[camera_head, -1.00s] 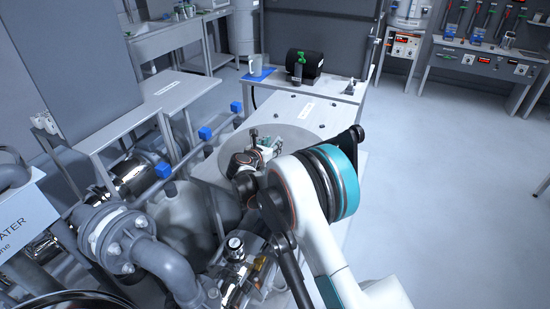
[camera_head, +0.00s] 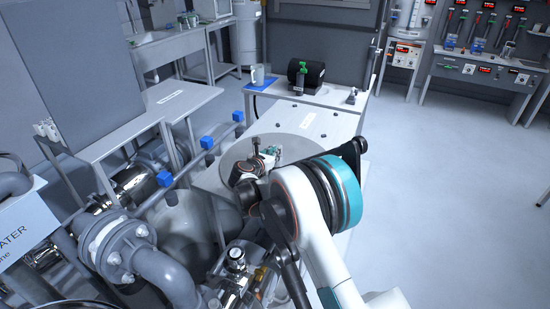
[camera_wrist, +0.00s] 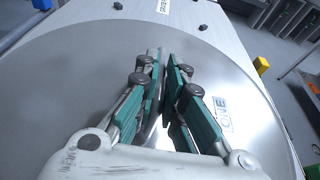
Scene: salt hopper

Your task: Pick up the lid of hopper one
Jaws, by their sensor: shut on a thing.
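The lid of hopper one is a large round grey metal disc (camera_wrist: 60,95) that fills much of the wrist view, with a label reading "ONE" (camera_wrist: 223,114) to the right of my fingers. In the head view the lid (camera_head: 234,154) shows partly behind my arm. My gripper (camera_wrist: 163,75) is above the lid's middle, its green-padded fingers close together on a thin upright grip of the lid. The grip is mostly hidden by the fingers. In the head view my gripper (camera_head: 268,153) is small and partly covered by my wrist. I cannot tell whether the lid is raised.
A metal bench top (camera_head: 335,126) lies behind the lid, with a black cylinder (camera_head: 306,72) and a mug on a blue mat (camera_head: 262,86) at its far end. Pipes and a flange (camera_head: 118,248) crowd the left. The floor at right (camera_head: 440,190) is clear.

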